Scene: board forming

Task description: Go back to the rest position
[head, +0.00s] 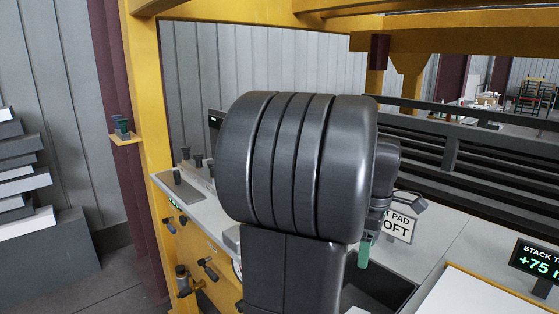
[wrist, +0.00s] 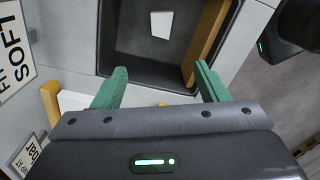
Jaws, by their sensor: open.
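My gripper (wrist: 162,76) shows in the wrist view with its two green fingers spread wide and nothing between them. It is above the near edge of a dark recessed bin (wrist: 122,40) in the grey worktop. In the head view only a green finger of my gripper (head: 364,250) shows below my dark arm, which hides the rest. The dark bin (head: 385,290) is partly visible there under the finger.
A white block (wrist: 161,25) and a brown bar (wrist: 207,40) lie in the bin. A yellow post (head: 144,110) stands at left, and dark rails (head: 480,160) run behind. A display (head: 538,262) sits at right.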

